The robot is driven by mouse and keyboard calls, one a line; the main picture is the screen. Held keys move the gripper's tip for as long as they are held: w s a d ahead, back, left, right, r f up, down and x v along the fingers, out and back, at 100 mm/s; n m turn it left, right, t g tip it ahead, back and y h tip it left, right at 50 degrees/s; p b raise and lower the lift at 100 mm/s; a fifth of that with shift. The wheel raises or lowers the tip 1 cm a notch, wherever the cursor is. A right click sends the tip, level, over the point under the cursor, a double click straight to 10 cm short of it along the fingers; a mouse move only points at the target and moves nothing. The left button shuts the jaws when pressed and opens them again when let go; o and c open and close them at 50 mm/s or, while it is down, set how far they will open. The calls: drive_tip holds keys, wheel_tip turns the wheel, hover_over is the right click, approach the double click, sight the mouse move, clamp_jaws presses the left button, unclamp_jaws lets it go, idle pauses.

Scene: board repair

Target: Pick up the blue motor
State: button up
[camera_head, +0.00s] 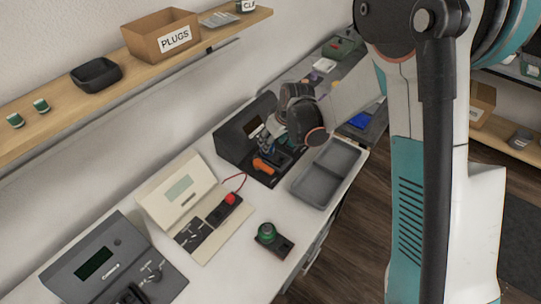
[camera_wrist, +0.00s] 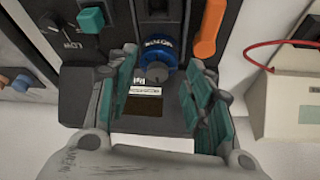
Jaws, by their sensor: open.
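The blue motor (camera_wrist: 157,62) is a round blue piece with a dark label band, in the wrist view. It sits upright on the dark base of a black test unit (camera_head: 232,139). My gripper (camera_wrist: 157,95) is open, with one green-padded finger on each side in front of the motor. I cannot tell how far the fingertips are from it. A white label and a dark panel show between the fingers. In the head view my gripper (camera_head: 270,143) is over the black unit and the motor cannot be made out.
An orange handle (camera_wrist: 211,28) stands close right of the motor. A teal knob (camera_wrist: 91,20) is at its left. A grey divided tray (camera_head: 313,190) lies beside the unit.

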sight(273, 153)
drive_tip(key=b+x, duration=0.2)
drive_tip(key=x, duration=0.3)
drive_tip(key=shift+f+b, duration=0.35)
drive_tip(key=shift+d+r, duration=0.1)
drive_tip(key=c, duration=0.7)
